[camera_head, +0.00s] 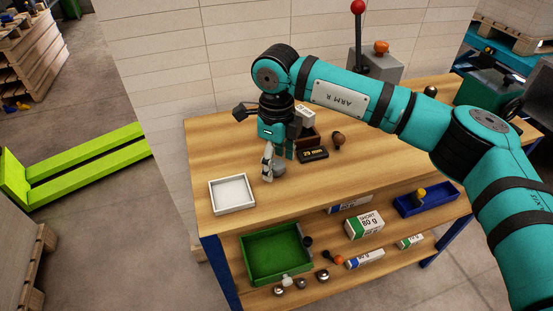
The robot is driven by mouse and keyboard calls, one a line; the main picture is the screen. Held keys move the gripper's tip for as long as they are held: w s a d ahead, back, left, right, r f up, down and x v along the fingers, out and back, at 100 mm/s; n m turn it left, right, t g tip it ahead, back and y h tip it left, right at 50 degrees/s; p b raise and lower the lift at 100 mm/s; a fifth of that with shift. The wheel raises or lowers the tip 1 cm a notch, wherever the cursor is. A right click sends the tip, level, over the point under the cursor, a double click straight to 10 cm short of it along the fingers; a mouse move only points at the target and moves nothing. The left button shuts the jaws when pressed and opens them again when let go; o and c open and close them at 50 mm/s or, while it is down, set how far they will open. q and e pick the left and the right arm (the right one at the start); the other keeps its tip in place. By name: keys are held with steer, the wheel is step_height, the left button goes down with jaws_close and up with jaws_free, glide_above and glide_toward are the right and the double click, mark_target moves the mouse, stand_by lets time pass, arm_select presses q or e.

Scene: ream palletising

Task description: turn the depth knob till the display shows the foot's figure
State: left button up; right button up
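My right gripper (274,165) points down over the wooden bench top, between the white tray and a small black unit. Its fingers stand over a small grey rounded thing (280,169). I cannot tell whether they touch or grip it, or whether it is the depth knob. The small black unit (313,155) with yellowish marks, possibly the display, lies just right of the gripper. Its figure is too small to read. My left gripper is out of view.
A white tray (232,207) lies at the bench's front left. A grey machine with a red-balled lever (358,8) stands behind. A green tray (244,249) and paper reams (364,225) fill the lower shelf.

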mark_target(277, 164)
steer(key=shift+r, duration=0.1)
step_height(277, 164, up, 12)
stand_by(0.5)
